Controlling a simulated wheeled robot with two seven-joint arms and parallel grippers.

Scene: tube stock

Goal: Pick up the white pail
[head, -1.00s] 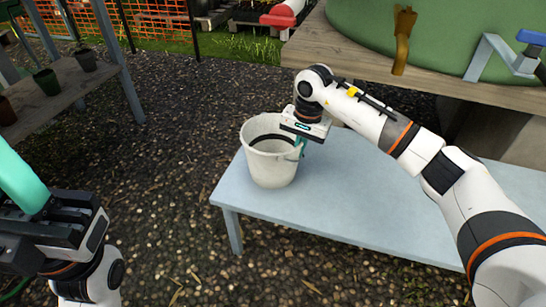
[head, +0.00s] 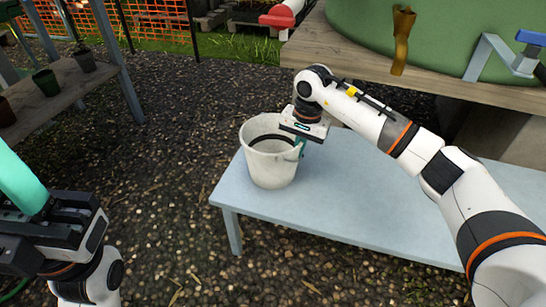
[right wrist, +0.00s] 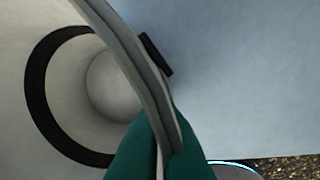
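The white pail (head: 270,168) stands upright at the left end of the pale blue table (head: 330,205). A dark band shows inside it. My right gripper (head: 301,146) points down at the pail's right rim. In the right wrist view, the pail's rim (right wrist: 128,55) runs between the teal fingers (right wrist: 160,150), which are closed on it, one on each side. My left gripper (head: 22,185) is at the left edge of the head view, away from the pail. Only part of its teal fingers shows, so its opening cannot be told.
A wooden bench with a green tank (head: 440,40) stands behind the table at the right. A shelf with small pots (head: 46,82) is at the upper left. An orange mesh fence (head: 155,18) is at the back. Open gravel lies left of the table.

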